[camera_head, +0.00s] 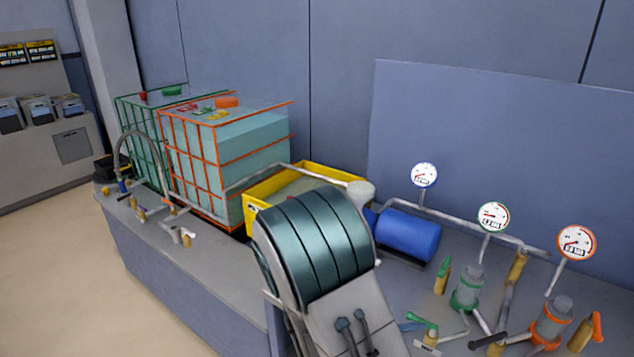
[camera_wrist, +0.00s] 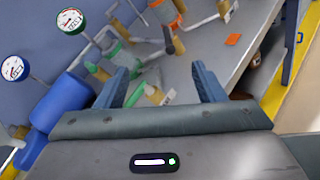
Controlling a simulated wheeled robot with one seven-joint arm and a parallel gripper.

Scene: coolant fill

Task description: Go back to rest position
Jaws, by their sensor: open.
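My gripper (camera_wrist: 161,80) shows in the wrist view with its two blue-grey fingers spread apart and nothing between them. It is over the bench, facing the valves and pipes. A green-handled valve (camera_wrist: 106,73) and a yellow pipe fitting (camera_wrist: 153,94) show beyond the fingertips; I cannot tell how close they are. In the head view my arm's bulky teal and grey link fills the lower middle and hides part of the bench (camera_head: 185,255). I cannot make out the gripper's fingers in that view.
Green-framed (camera_head: 143,150) and orange-framed (camera_head: 198,168) tanks stand at the back left by a yellow bin (camera_head: 327,176). A blue cylinder (camera_head: 410,235) lies beside blue (camera_head: 424,175), green (camera_head: 493,217) and orange (camera_head: 576,242) gauges. Floor (camera_head: 45,255) is clear at left.

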